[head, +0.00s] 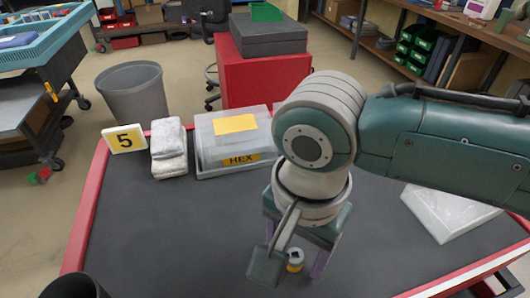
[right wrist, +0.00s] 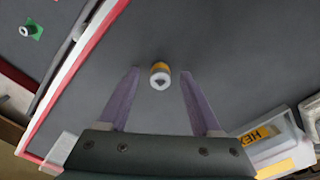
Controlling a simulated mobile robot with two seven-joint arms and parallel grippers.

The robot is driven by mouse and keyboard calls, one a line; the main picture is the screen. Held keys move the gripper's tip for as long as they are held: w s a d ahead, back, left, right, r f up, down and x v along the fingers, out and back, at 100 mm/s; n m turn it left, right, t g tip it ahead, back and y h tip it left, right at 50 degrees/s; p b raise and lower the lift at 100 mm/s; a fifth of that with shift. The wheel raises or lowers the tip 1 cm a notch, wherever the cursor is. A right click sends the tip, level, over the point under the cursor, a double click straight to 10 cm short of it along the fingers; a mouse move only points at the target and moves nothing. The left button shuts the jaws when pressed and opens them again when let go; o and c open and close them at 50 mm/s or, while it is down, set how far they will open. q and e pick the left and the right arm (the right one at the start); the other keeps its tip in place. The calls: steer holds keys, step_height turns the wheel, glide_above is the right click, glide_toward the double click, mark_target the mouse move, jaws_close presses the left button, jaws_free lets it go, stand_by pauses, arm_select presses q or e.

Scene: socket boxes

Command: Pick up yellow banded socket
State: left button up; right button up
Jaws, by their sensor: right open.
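The yellow banded socket (head: 295,261) stands on the dark tabletop, and it also shows in the right wrist view (right wrist: 160,75). It is a small pale cylinder with a yellow-orange band and a dark hole in its end. My right gripper (head: 295,270) is over it, pointing down. In the right wrist view the two purple fingers (right wrist: 160,72) are spread wide, with the socket between their tips and a gap on each side. The gripper is empty. In the head view the gripper partly hides the socket. My left gripper is not seen.
A clear box labelled HEX (head: 237,160), grey wrapped packs (head: 168,148) and a yellow 5 sign (head: 124,139) stand along the table's far edge. A pale flat package (head: 447,212) lies at right. The red table rim (head: 85,215) bounds the left. The table's left-middle is clear.

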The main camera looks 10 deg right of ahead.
jaws_close()
stand_by(0.3)
stand_by(0.4)
